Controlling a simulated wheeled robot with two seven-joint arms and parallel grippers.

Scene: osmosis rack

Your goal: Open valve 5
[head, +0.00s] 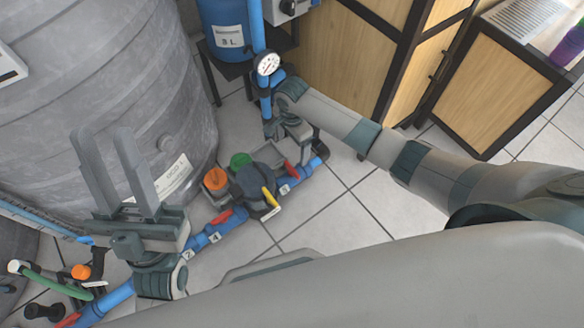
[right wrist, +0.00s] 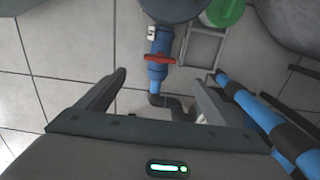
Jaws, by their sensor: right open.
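A valve with a red handle (head: 291,168) sits on the blue floor pipe, just left of the pipe's right elbow. A small white label (head: 285,188) is beside it, its number too small to read surely. In the right wrist view a red handle (right wrist: 160,58) lies crosswise on a blue valve body, ahead of and between my fingers. My right gripper (right wrist: 159,76) is open and empty, and apart from the handle. In the head view my right gripper (head: 298,148) is above that end of the pipe, its fingers partly hidden. My left gripper (head: 103,137) is open and empty, fingers upward.
Another red handle (head: 222,216), a yellow handle (head: 270,197) and a dark pump (head: 254,186) are along the pipe. A vertical blue pipe with a gauge (head: 267,63) stands close to my right wrist. A large grey tank (head: 100,70) fills the left. Floor at centre right is clear.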

